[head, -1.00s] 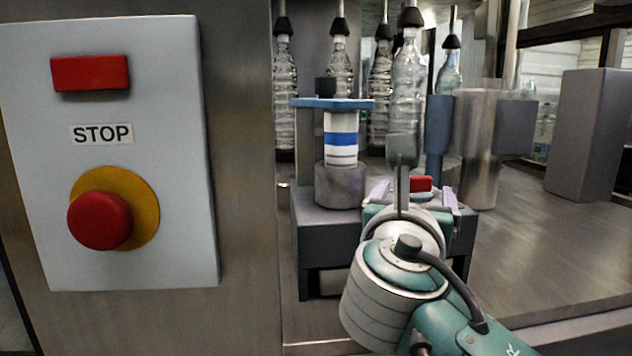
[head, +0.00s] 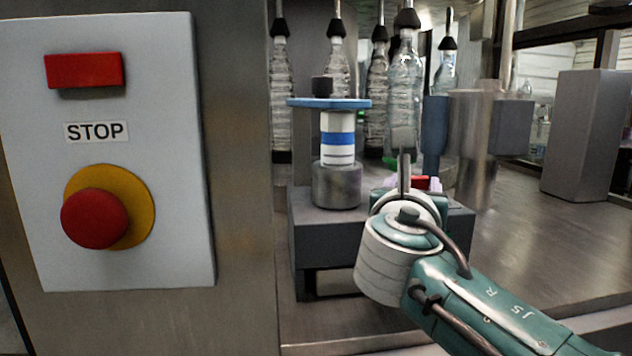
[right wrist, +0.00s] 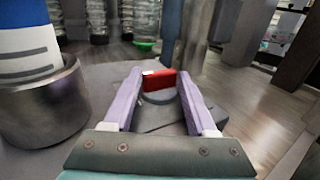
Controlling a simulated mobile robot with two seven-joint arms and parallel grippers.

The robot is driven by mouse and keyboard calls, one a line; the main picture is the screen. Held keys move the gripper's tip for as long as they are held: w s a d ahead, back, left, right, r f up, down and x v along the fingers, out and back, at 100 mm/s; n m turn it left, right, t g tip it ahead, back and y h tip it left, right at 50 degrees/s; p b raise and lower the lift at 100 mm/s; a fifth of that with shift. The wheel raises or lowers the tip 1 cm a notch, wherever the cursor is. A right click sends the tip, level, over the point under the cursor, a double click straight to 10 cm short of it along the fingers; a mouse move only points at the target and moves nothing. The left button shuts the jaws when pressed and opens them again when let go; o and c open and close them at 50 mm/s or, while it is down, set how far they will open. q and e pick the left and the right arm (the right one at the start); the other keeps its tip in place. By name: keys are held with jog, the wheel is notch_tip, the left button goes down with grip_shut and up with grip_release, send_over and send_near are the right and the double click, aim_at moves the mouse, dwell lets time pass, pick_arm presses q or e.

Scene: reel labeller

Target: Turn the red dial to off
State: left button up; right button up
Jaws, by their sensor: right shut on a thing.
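The red dial (head: 421,183) sits on the dark grey block of the labeller, partly hidden behind my right wrist in the head view. In the right wrist view, its red grip bar (right wrist: 158,81) stands on a round grey base, with a small white mark near its left end. My right gripper (right wrist: 159,77) has its two lilac fingers on either side of the red bar, shut on it. In the head view, my right gripper (head: 420,185) is mostly hidden by its own wrist. My left gripper is not in view.
A label reel (head: 338,140) with a blue top plate stands on a metal cup left of the dial. Glass bottles (head: 405,80) hang behind. A panel with a red STOP button (head: 95,218) is at left. Bare metal deck (head: 530,215) lies to the right.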

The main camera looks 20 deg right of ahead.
jog(key=c, duration=0.6)
jog(key=shift+s+d+r+n+t+y+p, duration=0.1)
jog(key=shift+r+n+t+y+p, duration=0.15)
jog(key=shift+n+t+y+p, duration=0.55)
jog(key=shift+c, duration=0.2)
jog(key=shift+d+n+y+p, duration=0.1)
jog(key=shift+n+y+p, duration=0.2)
jog(key=shift+y+p, duration=0.45)
jog(key=shift+s+f+n+t+y+p, duration=0.15)
jog(key=shift+n+t+y+p, duration=0.3)
jog(key=shift+n+t+y, duration=0.3)
jog(key=shift+d+f+n+t+y, duration=0.15)
jog(key=shift+n+t+y, duration=0.3)
jog(key=shift+n+y, duration=0.7)
jog(key=shift+y, duration=0.35)
jog(key=o, duration=1.3)
